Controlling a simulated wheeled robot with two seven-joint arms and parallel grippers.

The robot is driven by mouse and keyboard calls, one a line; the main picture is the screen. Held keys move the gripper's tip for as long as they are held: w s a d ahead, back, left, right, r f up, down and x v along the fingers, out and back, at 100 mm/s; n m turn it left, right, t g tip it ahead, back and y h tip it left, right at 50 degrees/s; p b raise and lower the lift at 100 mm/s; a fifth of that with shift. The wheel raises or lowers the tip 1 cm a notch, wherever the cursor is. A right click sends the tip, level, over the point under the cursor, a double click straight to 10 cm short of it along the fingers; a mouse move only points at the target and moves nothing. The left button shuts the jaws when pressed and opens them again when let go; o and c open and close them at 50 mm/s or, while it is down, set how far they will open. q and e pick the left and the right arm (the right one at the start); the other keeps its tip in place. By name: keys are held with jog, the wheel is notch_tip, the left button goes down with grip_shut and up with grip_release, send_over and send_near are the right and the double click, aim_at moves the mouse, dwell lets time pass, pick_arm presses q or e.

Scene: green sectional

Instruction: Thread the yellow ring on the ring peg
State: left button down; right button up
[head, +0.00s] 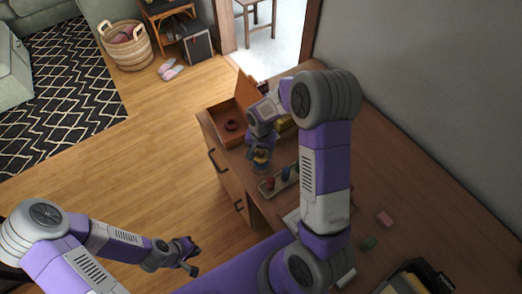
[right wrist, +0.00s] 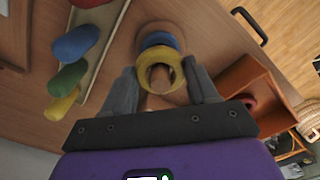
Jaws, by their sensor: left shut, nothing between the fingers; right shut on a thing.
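My right gripper (right wrist: 163,90) is shut on the yellow ring (right wrist: 159,60), with one finger on each side of it. In the right wrist view the wooden ring peg (right wrist: 157,82) shows through the ring's hole, and the yellow ring appears to be around it. A blue ring (right wrist: 158,38) sits lower on the peg, near its base. In the head view the right gripper (head: 261,150) is over the peg near the table's left edge, and the arm hides much of it. My left gripper (head: 192,266) is shut and empty, out over the floor.
An orange box (head: 230,137) with its lid up holds a dark red ring (head: 231,125) beside the peg. A tray (head: 266,189) with several coloured pieces stands on the near side.

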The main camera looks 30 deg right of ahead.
aim_at(261, 156)
jog(key=shift+f+b, duration=1.15)
jog(key=shift+f, duration=0.55)
jog(key=o, duration=1.1)
jog(key=shift+r, duration=0.15)
notch_tip(261, 156, up, 7)
jog(key=shift+r+p, duration=0.2)
jog(key=shift+p, duration=0.7)
